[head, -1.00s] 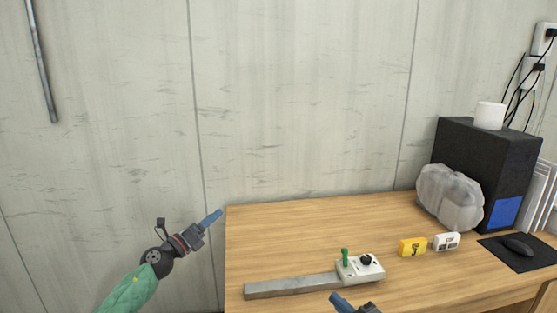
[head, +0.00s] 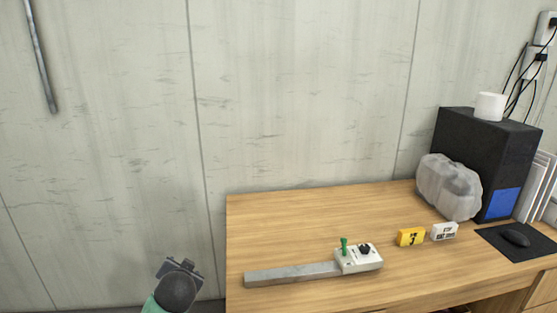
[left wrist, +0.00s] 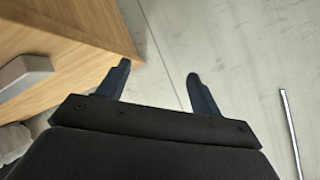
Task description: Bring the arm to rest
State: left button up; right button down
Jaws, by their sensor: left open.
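The wooden desk's edge (left wrist: 100,35) shows beyond the left finger. My right gripper is not in view. On the desk in the head view lies a long grey bar (head: 292,274), its right end at a white box (head: 360,262) with a green lever (head: 344,246) and a black knob (head: 364,248).
The wooden desk (head: 290,220) stands against a pale panelled wall (head: 300,90). A yellow block (head: 410,237), a white block (head: 444,231), a wrapped grey bundle (head: 448,188), a black case (head: 485,150) and a mouse (head: 516,239) are on its right. The desk's back left is clear.

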pick_arm(q)
jog(key=s+d+f+g+h+p, duration=0.1)
jog(key=s+d+f+g, duration=0.2)
jog(key=s, duration=1)
jog(key=s+d+f+n+g+h+p, duration=0.1)
jog(key=s+d+f+g+h, duration=0.1)
jog(key=s+d+f, duration=0.3)
jog(key=s+d+f+n+g+h+p, duration=0.1)
jog(key=s+d+f+g, duration=0.3)
jog(key=s+f, duration=0.7)
jog(key=s+h, duration=0.1)
jog(key=s, duration=0.9)
jog(key=shift+d+p, duration=0.3)
jog(key=shift+d, duration=0.05)
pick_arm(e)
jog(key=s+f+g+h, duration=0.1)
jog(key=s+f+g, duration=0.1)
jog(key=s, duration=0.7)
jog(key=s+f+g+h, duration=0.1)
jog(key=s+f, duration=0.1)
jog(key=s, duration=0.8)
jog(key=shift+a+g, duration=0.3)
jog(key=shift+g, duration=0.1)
